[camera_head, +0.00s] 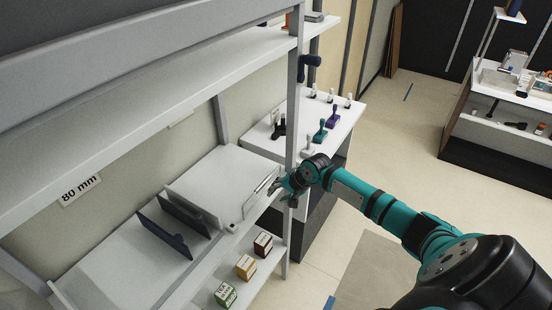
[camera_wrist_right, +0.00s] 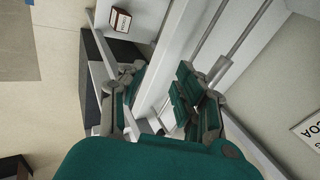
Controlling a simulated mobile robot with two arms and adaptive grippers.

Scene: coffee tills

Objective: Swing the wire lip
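The wire lip (camera_head: 259,190) is a thin metal wire frame at the right front edge of the middle shelf (camera_head: 120,262). In the right wrist view its thin rods (camera_wrist_right: 234,48) run diagonally past the fingers. My right gripper (camera_head: 277,188) is at the lip's right end, close to the shelf post. In the right wrist view the right gripper (camera_wrist_right: 158,88) has its two fingers spread apart, with a white edge behind the gap. I cannot tell whether a finger touches the wire. My left gripper is in neither view.
Dark upright dividers (camera_head: 172,229) stand on the middle shelf. Small boxes, dark red (camera_head: 263,244), yellow (camera_head: 246,267) and green (camera_head: 226,294), stand on the shelf below. A grey post (camera_head: 293,120) rises beside my right gripper. Behind it is a white counter (camera_head: 345,118) with handled tools.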

